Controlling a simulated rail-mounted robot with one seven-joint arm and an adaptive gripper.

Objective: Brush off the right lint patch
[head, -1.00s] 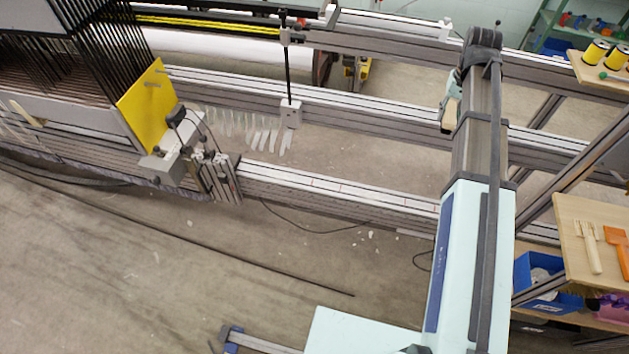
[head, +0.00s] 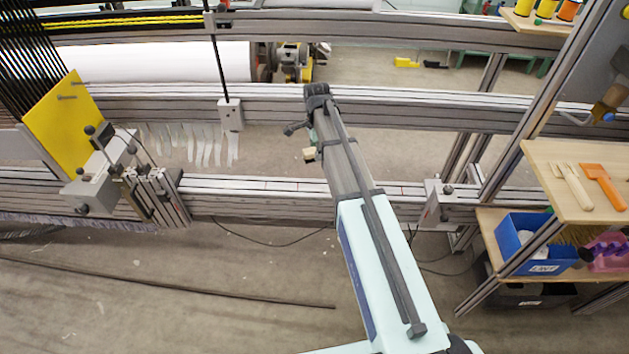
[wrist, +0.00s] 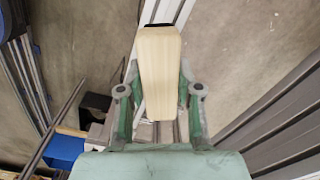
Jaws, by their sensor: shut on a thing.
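My gripper (wrist: 158,92) is shut on a pale wooden brush (wrist: 160,65), gripped between its two green fingers. The brush's far end has a dark edge. In the head view the brush (head: 310,155) shows as a small pale block beside the end of my arm, above the gap between two grey rails. My gripper is mostly hidden behind my arm there. I cannot pick out a lint patch for certain in either view. Several thin whitish strips (head: 204,145) hang left of my arm, apart from the brush.
A yellow plate (head: 65,120) and dark rods stand at the left. The front rail (head: 260,190) runs across below my arm. At right, a wooden shelf (head: 555,160) holds a pale fork-like tool and an orange one. A blue bin (head: 530,245) sits below.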

